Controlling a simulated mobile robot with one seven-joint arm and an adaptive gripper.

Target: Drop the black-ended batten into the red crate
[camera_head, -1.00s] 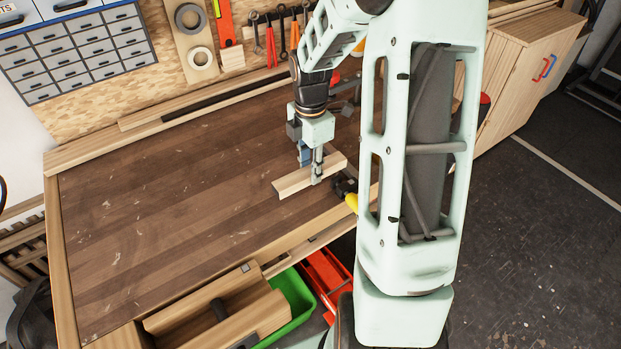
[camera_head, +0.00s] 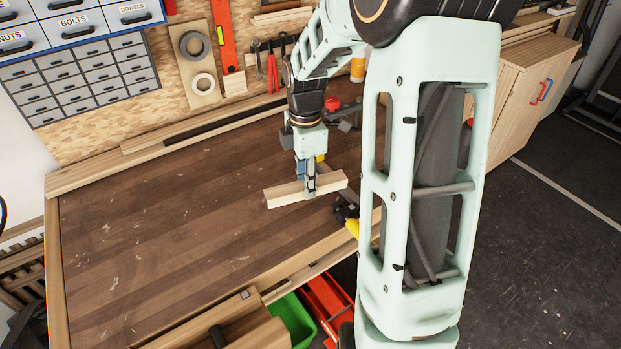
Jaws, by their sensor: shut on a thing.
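A short pale wooden batten (camera_head: 284,195) is held crosswise in my gripper (camera_head: 310,186), over the right part of the workbench (camera_head: 170,240). The fingers are shut around its middle. It appears to be a little above the bench top, roughly level. No black end can be made out on it from here. The red crate (camera_head: 324,296) is below the bench's front edge, to the right of a green crate. My arm and the bench edge hide part of it.
The green crate (camera_head: 292,318) and an open wooden box (camera_head: 232,322) are at the front edge. A yellow-and-black tool (camera_head: 348,219) lies near the batten's right end. Wooden strips (camera_head: 190,130) lie along the back. The bench's left and middle are clear.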

